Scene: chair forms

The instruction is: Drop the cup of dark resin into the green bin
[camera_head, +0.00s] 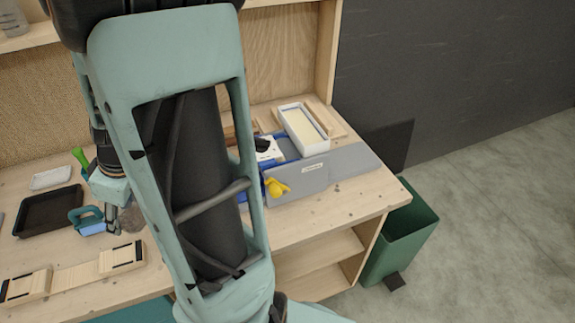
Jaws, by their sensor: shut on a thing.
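The cup of dark resin (132,217) looks like a small, murky, see-through cup above the workbench at the left, partly hidden by my arm. My gripper (113,218) points down there and is shut on the cup; the exact contact is small and hard to make out. Whether the cup touches the bench top cannot be told. The green bin (400,242) stands on the floor past the right end of the bench, open at the top, well away from my gripper.
On the workbench (345,205) are a black tray (48,211), a teal-handled tool (88,218) close to my gripper, wooden form pieces (75,275), a yellow knob-like item (276,187), a grey panel (300,178) and a white box (302,131). The bench's right front corner is clear.

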